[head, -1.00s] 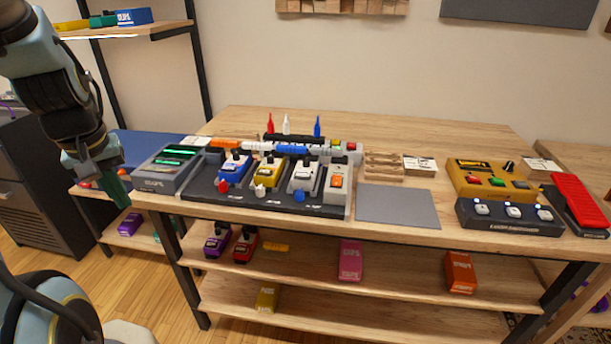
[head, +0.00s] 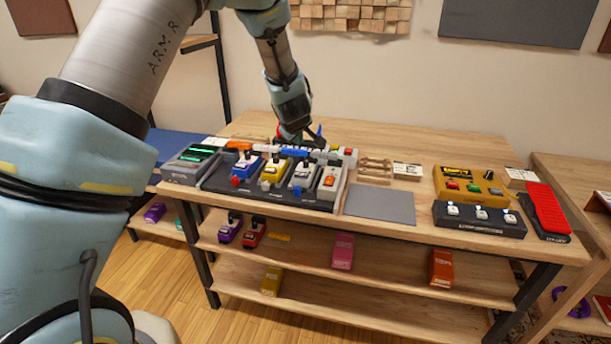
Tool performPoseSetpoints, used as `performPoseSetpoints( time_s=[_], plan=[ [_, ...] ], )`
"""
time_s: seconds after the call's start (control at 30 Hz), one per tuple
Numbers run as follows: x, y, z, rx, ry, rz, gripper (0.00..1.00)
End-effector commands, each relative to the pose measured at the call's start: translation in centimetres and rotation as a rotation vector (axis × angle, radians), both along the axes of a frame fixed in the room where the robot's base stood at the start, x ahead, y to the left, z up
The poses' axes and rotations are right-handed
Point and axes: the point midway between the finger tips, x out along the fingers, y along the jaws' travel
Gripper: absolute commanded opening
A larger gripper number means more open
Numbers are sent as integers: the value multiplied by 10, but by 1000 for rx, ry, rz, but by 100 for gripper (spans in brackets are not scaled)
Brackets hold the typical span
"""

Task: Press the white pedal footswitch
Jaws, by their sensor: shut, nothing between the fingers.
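The white pedal (head: 303,176) sits on the dark pedalboard (head: 220,183) on the table, between the yellow pedal (head: 272,173) and a small white pedal with an orange face (head: 329,181). It has a black knob on top and a blue round piece (head: 295,191) at its front edge. My gripper (head: 301,140) points down over the back of the pedalboard, behind the white pedal and apart from it. It is shut and empty. Its fingertips are small and dark, so their exact height is unclear.
A blue pedal (head: 241,167) and a grey unit with green lights (head: 194,163) are to the left. Red and blue pointed bottles (head: 319,130) stand close to my gripper. A grey mat (head: 380,206) lies bare to the right. Yellow (head: 468,186) and black multi-switch units are farther right.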

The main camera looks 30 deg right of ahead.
Motion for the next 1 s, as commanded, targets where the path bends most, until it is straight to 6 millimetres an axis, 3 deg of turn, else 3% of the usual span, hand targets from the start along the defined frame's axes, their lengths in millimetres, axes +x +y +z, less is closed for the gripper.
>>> performPoseSetpoints(
  time_s=[0.13,0.57,0.77,1.0],
  plan=[
    [-1,-9,-1,-11,-7,7,0],
    [-1,-9,-4,-11,-7,7,0],
    [-1,-9,-19,-11,-7,7,0],
    [-1,-9,-52,-11,-7,7,0]
  ],
)
